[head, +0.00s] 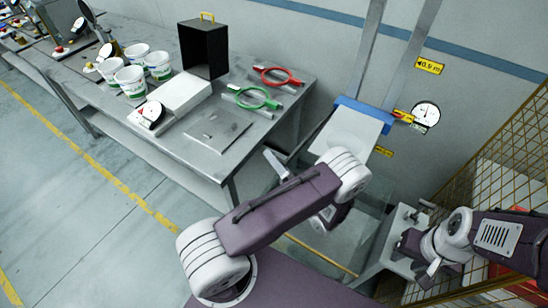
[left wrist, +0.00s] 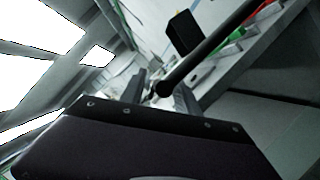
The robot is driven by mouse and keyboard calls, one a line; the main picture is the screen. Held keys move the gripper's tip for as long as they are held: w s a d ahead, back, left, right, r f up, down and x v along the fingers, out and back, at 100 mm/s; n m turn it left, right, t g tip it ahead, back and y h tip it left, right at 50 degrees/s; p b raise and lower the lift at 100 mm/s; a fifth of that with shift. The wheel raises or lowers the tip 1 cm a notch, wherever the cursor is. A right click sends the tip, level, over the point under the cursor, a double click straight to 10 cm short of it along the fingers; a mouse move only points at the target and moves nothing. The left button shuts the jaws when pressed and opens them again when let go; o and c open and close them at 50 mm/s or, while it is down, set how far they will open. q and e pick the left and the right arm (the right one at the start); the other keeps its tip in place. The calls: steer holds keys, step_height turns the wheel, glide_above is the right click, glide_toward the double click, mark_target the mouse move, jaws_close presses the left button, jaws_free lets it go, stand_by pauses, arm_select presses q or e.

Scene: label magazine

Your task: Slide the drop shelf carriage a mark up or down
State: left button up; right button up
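The drop shelf carriage (head: 362,112) is a blue crosspiece on two upright grey rails against the wall, with a pale shelf plate (head: 345,137) below it. A yellow label and a pointer sit at its right end. My left arm crosses the middle of the head view, and its gripper is mostly hidden behind the arm there. In the left wrist view, my left gripper (left wrist: 162,94) has its fingers apart, with a dark rod (left wrist: 205,58) crossing in front. I cannot tell whether they touch. My right gripper (head: 433,264) is at the lower right, its fingers unclear, apart from the carriage.
A grey table (head: 262,127) at left holds white cups (head: 131,82), a black box (head: 204,48), and red (head: 278,76) and green (head: 252,98) hoops. A yellow 0.9 m label (head: 429,66) and dial (head: 426,115) are on the wall. A mesh fence (head: 500,150) stands right.

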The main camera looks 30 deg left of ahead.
arm_select(q)
jaws_close()
stand_by(1.3)
